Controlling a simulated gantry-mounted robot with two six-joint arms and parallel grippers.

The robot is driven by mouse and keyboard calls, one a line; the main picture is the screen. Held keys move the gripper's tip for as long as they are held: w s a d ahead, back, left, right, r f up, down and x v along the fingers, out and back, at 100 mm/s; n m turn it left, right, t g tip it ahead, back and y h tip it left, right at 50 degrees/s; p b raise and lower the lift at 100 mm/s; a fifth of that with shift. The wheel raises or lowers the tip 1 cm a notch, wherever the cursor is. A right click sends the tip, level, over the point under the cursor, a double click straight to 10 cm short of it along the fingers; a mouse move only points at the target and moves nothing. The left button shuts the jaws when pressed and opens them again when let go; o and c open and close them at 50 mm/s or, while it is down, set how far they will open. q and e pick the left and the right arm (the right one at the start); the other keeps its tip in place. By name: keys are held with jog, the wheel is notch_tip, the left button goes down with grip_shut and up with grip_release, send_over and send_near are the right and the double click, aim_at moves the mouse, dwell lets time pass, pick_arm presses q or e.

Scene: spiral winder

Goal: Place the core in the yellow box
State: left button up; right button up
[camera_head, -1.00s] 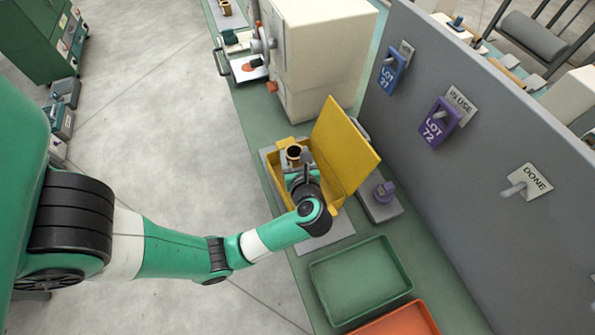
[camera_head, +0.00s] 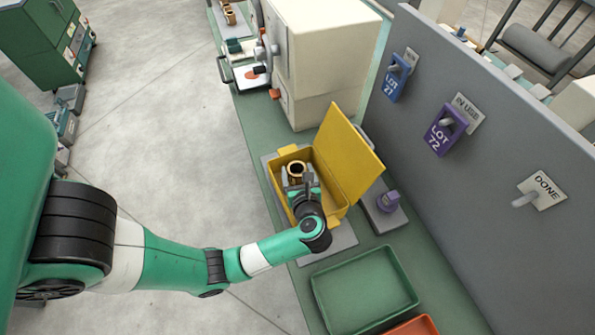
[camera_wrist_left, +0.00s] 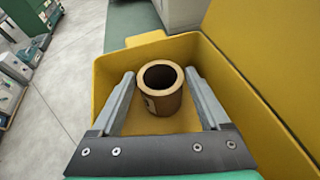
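The core (camera_head: 296,170), a short brown-gold hollow cylinder, stands upright inside the open yellow box (camera_head: 339,212). In the left wrist view the core (camera_wrist_left: 161,88) is low between the box walls, at or near the floor. My left gripper (camera_head: 298,180) reaches into the box. In the left wrist view its fingers (camera_wrist_left: 161,75) are spread, one on each side of the core, with narrow gaps of yellow showing. The fingertips are very close to the core, and contact there is hard to judge. My right gripper is in no view.
The box's raised lid (camera_head: 348,155) stands to the right. A green tray (camera_head: 364,285) and part of an orange tray (camera_head: 412,328) lie in front. A cream machine (camera_head: 318,60) stands behind, and a grey panel (camera_head: 480,170) runs along the right.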

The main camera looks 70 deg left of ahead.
pick_arm(q)
jog(key=shift+r, duration=0.15)
jog(key=p+v, duration=0.1)
jog(key=v, duration=1.1)
jog(key=shift+p, duration=0.4)
